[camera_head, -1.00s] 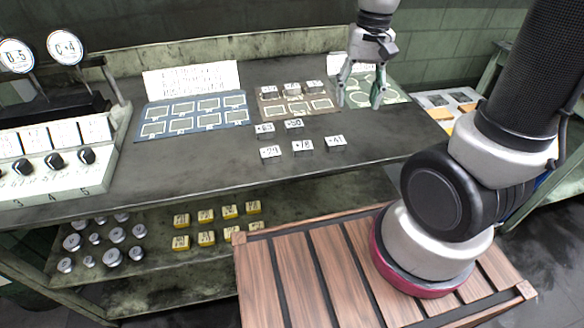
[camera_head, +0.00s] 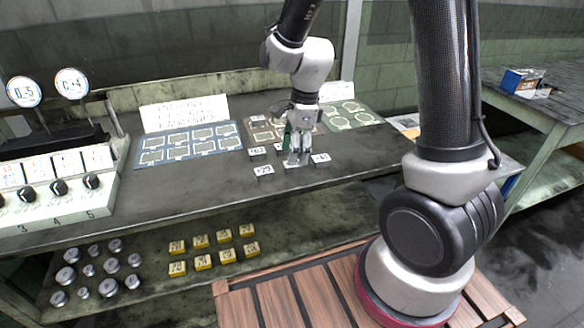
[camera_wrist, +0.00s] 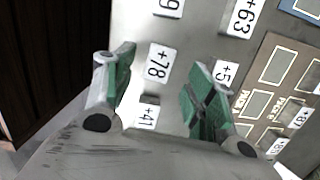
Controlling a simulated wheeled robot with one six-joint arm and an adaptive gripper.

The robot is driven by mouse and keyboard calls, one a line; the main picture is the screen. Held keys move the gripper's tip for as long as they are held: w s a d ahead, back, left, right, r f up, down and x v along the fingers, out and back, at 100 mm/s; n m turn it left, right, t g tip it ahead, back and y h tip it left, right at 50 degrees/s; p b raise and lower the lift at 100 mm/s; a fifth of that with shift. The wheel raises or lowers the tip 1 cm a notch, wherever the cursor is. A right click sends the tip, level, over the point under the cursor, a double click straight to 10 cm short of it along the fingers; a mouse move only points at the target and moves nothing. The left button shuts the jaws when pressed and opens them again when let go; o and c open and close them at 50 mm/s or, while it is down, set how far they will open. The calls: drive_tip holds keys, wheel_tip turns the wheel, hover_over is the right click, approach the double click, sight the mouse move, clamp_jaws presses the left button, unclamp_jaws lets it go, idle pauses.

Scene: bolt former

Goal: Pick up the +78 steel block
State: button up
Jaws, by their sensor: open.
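The +78 steel block shows in the wrist view (camera_wrist: 160,62) as a white-topped label block on the grey bench. My gripper (camera_head: 298,158) points down over the front row of blocks. In the wrist view my gripper (camera_wrist: 163,78) is open, one green-padded finger on each side of the +78 block. Nothing is held. I cannot tell the exact height of the fingertips above the bench.
The +29 block (camera_head: 263,171) and +41 block (camera_head: 321,159) stand on either side. The +63 block (camera_head: 257,151) is behind. Another block (camera_wrist: 222,72) is partly hidden by my right finger. A brown tray (camera_wrist: 270,62) lies beyond. The bench front left is clear.

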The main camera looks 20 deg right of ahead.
sight(292, 167)
drive_tip(key=f, duration=0.4)
drive_tip(key=shift+a, duration=0.25)
clamp_jaws()
drive_tip(key=shift+r, duration=0.1)
